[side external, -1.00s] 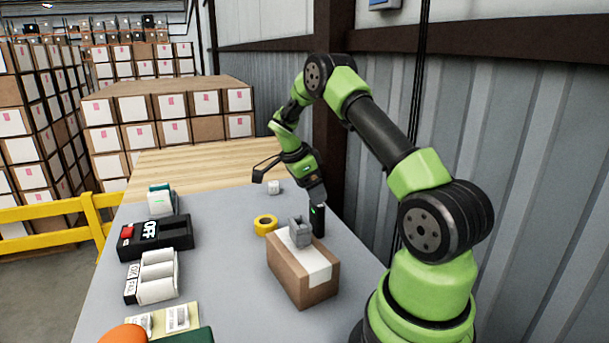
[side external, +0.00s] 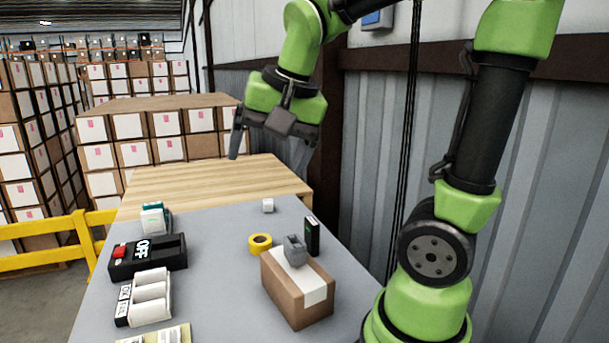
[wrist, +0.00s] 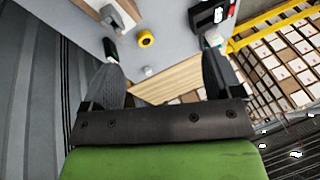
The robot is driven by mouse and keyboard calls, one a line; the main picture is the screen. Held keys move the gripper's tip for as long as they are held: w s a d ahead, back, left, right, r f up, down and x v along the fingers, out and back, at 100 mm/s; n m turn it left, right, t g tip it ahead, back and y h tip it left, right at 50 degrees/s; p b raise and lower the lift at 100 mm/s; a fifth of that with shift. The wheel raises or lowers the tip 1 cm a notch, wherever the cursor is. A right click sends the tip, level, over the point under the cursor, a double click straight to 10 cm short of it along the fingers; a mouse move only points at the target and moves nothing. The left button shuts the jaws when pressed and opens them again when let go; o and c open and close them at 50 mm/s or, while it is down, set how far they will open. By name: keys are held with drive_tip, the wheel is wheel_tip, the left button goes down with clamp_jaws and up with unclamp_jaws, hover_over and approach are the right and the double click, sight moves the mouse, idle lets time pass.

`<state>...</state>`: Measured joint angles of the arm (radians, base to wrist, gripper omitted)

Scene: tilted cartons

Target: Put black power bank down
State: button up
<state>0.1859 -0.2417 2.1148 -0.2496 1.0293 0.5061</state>
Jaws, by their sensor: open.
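The black power bank (side external: 312,236) stands upright on the grey table, just behind the carton with the tape dispenser. A small green mark shows on its face. In the wrist view the power bank (wrist: 110,48) is partly hidden behind one finger. My gripper (side external: 270,152) is raised well above the table, its fingers wide apart with nothing between them. It also shows open and empty in the wrist view (wrist: 160,75). My gripper is clear of the power bank.
A brown carton (side external: 285,302) carries a grey tape dispenser (side external: 294,251). A black OFF-marked box (side external: 165,262) and white rolls (side external: 152,291) line the left. The table's middle is clear.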

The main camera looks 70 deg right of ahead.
drive_tip(key=s+a+n+t+y, duration=0.2)
drive_tip(key=s+a+n, duration=0.4)
drive_tip(key=s+n, duration=0.1)
drive_tip(key=shift+s+a+f+t+y, duration=0.2)
drive_tip(key=shift+s+a+t+y, duration=0.1)
drive_tip(key=shift+s+t, duration=0.15)
